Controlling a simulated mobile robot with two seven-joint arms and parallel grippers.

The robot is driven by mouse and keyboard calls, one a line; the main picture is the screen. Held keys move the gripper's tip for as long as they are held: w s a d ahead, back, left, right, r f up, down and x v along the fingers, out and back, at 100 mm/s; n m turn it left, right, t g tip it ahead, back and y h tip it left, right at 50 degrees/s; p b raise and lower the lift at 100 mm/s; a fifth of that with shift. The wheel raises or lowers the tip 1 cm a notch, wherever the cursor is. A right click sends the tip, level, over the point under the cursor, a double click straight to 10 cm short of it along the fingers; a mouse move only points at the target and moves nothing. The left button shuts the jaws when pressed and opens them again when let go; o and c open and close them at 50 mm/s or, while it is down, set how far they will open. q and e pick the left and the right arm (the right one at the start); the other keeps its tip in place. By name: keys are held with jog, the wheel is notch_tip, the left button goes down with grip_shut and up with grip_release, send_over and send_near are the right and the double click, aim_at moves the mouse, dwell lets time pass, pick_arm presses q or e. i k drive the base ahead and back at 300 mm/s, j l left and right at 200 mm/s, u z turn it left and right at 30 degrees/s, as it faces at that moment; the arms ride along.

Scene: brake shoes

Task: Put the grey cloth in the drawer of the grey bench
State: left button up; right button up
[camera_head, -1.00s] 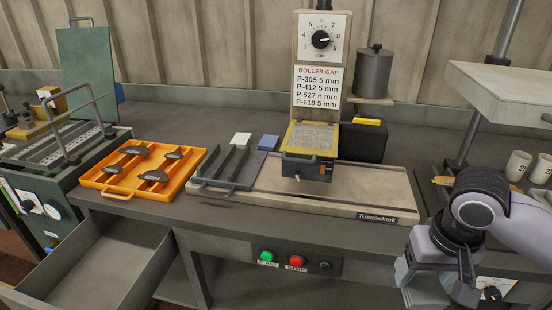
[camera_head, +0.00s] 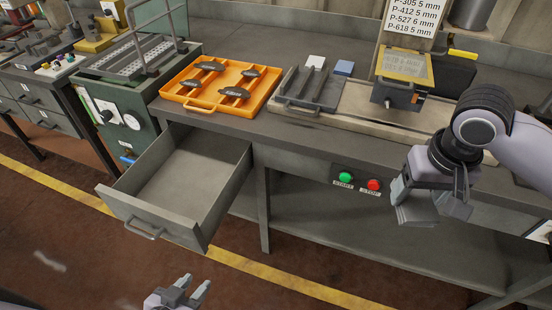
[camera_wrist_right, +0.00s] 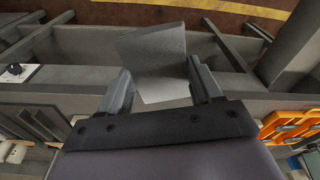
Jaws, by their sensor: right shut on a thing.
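The grey cloth (camera_wrist_right: 155,62) shows in the right wrist view as a flat, thin, light-grey sheet between the fingers of my right gripper (camera_wrist_right: 160,88), which is shut on it. In the head view my right gripper (camera_head: 430,203) is at the right, in front of the bench edge; the cloth there is hard to separate from the fingers. The drawer (camera_head: 186,186) of the grey bench (camera_head: 300,141) is pulled open at the left, and its visible inside is empty. The cloth is apart from the drawer, to its right. My left gripper (camera_head: 194,287) is open and empty, low in front of the drawer.
On the bench are an orange tray (camera_head: 200,106) with several brake shoes, a grey tray (camera_head: 302,107) and a roller machine (camera_head: 399,78). START (camera_head: 345,177) and STOP (camera_head: 374,184) buttons are on the front. A green machine (camera_head: 115,105) stands left of the drawer.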

aim_at(209, 174)
jog(key=i+j+u, duration=0.1)
jog(key=j+u, duration=0.15)
jog(key=j, duration=0.4)
jog(key=i+j+u, duration=0.2)
jog(key=j, duration=0.15)
jog(key=i+j+u, duration=0.2)
jog(key=j, duration=0.1)
